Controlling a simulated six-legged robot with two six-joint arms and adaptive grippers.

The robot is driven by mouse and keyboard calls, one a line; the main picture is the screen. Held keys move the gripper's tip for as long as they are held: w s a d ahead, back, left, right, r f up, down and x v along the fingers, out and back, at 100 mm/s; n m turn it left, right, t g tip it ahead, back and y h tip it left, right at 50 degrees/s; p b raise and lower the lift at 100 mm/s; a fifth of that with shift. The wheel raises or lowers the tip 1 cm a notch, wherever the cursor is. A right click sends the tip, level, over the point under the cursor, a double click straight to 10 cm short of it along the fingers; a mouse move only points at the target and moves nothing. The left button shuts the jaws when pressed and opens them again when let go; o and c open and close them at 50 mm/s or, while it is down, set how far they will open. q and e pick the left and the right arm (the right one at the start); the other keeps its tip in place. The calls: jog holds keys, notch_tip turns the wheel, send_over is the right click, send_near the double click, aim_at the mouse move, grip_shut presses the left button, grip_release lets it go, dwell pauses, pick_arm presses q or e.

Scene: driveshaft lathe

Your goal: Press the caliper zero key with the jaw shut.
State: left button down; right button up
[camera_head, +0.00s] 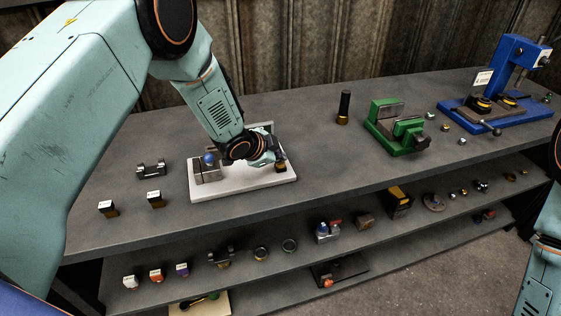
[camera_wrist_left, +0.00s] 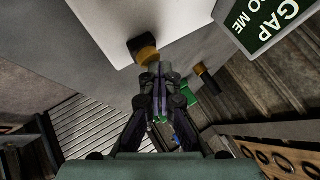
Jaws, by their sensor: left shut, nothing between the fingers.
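A white base plate (camera_head: 240,186) on the bench carries a grey block (camera_head: 206,172) with a blue knob (camera_head: 209,160) at its left. A black knob with a gold collar (camera_head: 281,166) stands at its right end; it also shows in the left wrist view (camera_wrist_left: 143,49). I cannot tell whether this is the zero key. My left gripper (camera_head: 268,162) is over the plate, just left of that knob. In the left wrist view its fingertips (camera_wrist_left: 160,69) are shut and empty, close beside the gold collar; contact is unclear. My arm hides the plate's middle, so the jaw is not clear.
A green sign (camera_wrist_left: 262,25) stands behind the plate. A dark fixture (camera_head: 151,169) and two small blocks (camera_head: 155,199) lie to the left. A black cylinder (camera_head: 344,107), green vise (camera_head: 396,128) and blue press (camera_head: 510,80) stand to the right. The lower shelf holds small parts.

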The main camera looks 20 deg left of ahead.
aim_at(278, 164)
dwell(0.4)
pick_arm(q)
jog(key=shift+r+p, duration=0.85)
jog(key=shift+r, duration=0.05)
jog(key=shift+w+r+p, duration=0.1)
jog(key=shift+r+p, duration=0.35)
jog(key=shift+r, duration=0.05)
notch_tip(278, 164, up, 4)
jog(key=p, duration=0.3)
dwell(0.4)
